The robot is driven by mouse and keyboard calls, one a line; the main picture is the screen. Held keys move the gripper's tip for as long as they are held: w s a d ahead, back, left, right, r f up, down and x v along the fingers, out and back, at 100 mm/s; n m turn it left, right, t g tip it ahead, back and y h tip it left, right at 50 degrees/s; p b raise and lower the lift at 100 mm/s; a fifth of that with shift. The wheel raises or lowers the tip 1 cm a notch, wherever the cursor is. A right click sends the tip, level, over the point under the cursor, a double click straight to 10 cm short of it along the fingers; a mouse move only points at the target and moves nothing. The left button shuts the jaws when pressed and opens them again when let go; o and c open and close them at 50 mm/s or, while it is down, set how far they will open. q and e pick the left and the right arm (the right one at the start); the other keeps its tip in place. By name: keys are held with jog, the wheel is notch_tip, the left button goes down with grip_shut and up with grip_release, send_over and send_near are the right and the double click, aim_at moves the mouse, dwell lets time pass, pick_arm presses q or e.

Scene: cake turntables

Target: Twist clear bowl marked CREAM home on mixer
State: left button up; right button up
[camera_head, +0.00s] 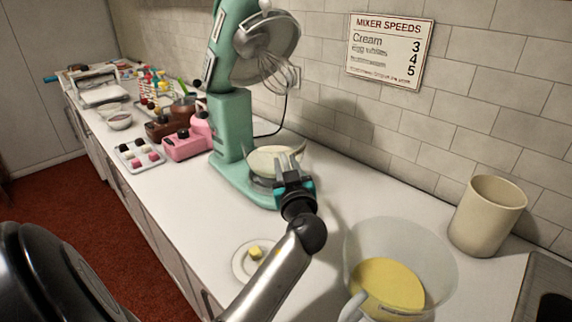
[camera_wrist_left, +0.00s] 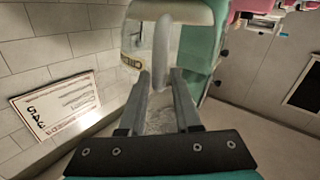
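The clear bowl (camera_head: 268,160) with pale cream sits on the base of the mint-green mixer (camera_head: 233,125). The mixer head is tilted up, with its whisk (camera_head: 283,75) above the bowl. In the left wrist view the bowl (camera_wrist_left: 188,45) shows a partly readable yellowish label (camera_wrist_left: 131,62) and an upright handle (camera_wrist_left: 161,50). My left gripper (camera_head: 290,168) is at the bowl's near right side. Its two fingers (camera_wrist_left: 160,80) are open, one on each side of the handle, with gaps visible. Whether the bowl is locked cannot be told. My right gripper is not in view.
A large clear bowl of yellow batter (camera_head: 430,250) and a beige crock (camera_head: 487,215) stand at the right. A small plate with a yellow cube (camera_head: 243,272) lies in front. A pink box (camera_head: 183,147) stands left of the mixer. A speeds sign (camera_head: 389,50) hangs on the wall.

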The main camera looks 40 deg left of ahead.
pick_arm(q)
grip_shut()
dwell(0.9)
jog(key=shift+s+a+m+t+h+p, duration=0.4)
jog(key=shift+s+m+t+h, duration=0.2)
jog(key=shift+m+t+h, duration=0.15)
jog(key=shift+s+a+m+t+h+p, duration=0.55)
jog(key=shift+m+t+h, duration=0.1)
jog(key=shift+t+h, duration=0.15)
